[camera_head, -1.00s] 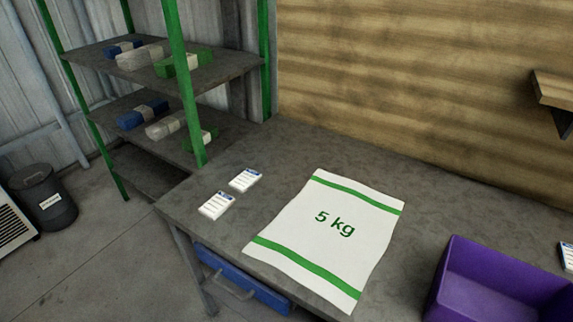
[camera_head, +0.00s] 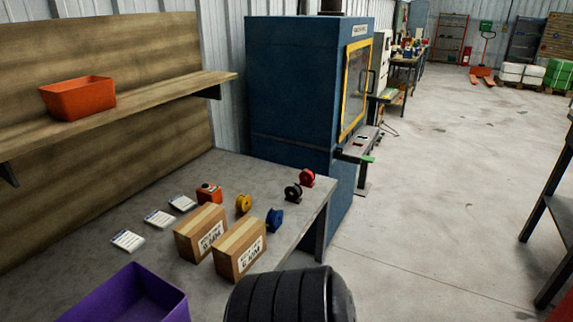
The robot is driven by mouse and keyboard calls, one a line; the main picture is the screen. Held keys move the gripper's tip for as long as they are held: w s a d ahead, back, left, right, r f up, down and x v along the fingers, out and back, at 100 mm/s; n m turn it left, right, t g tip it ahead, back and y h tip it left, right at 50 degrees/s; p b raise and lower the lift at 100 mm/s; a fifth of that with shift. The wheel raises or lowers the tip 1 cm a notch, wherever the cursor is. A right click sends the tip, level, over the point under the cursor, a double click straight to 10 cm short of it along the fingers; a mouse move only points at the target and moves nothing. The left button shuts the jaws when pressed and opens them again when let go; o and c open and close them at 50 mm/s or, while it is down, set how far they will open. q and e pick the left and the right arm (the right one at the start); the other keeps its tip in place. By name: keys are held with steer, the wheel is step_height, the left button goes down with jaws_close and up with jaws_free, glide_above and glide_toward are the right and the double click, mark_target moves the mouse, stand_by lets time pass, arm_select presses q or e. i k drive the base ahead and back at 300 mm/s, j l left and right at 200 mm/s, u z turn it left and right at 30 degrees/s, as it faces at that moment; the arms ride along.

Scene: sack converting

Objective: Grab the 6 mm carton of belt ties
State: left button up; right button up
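Two brown cardboard cartons with white labels stand side by side on the grey bench: a rear-left carton (camera_head: 202,232) and a front-right carton (camera_head: 240,248). They are close together near the bench's front right part. The label print is tilted and too small to read surely, so I cannot tell which one is the 6 mm carton of belt ties.
Around the cartons lie a purple bin (camera_head: 130,296), several white cards (camera_head: 158,218), an orange item (camera_head: 209,194), and yellow (camera_head: 243,204), blue (camera_head: 274,220), black (camera_head: 292,192) and red (camera_head: 307,178) rolls. A blue machine (camera_head: 300,100) stands beyond the bench. Open floor (camera_head: 430,220) is at right.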

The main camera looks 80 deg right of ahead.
mark_target(235, 252)
steer(key=z, duration=2.15)
steer(key=j, duration=0.1)
steer(key=k, duration=0.05)
